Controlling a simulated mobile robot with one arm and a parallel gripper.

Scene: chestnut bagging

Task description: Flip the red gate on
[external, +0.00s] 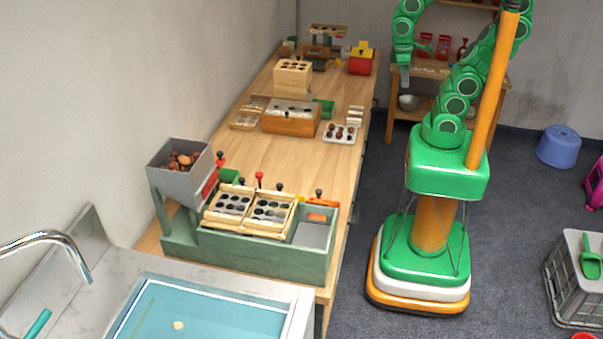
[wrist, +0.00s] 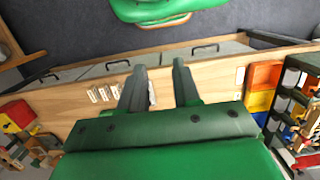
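The red gate (external: 210,183) is a small red plate on the lower front of the grey hopper (external: 172,158), at the near left of the wooden counter. A red lever with a dark knob (external: 220,157) stands close behind it. Brown chestnuts (external: 184,160) lie in the hopper. My gripper (external: 404,74) hangs high at the far right of the counter, well away from the gate. In the wrist view, its two fingers (wrist: 158,67) are apart with nothing held between them. I cannot make out the red gate in the wrist view.
A green sorting station (external: 262,259) below the hopper holds two wooden trays of dark round pieces and several knobbed levers. A wooden box (external: 290,124) and a white tray (external: 352,139) stand farther back. The middle of the counter is clear. A sink (external: 190,310) is in front.

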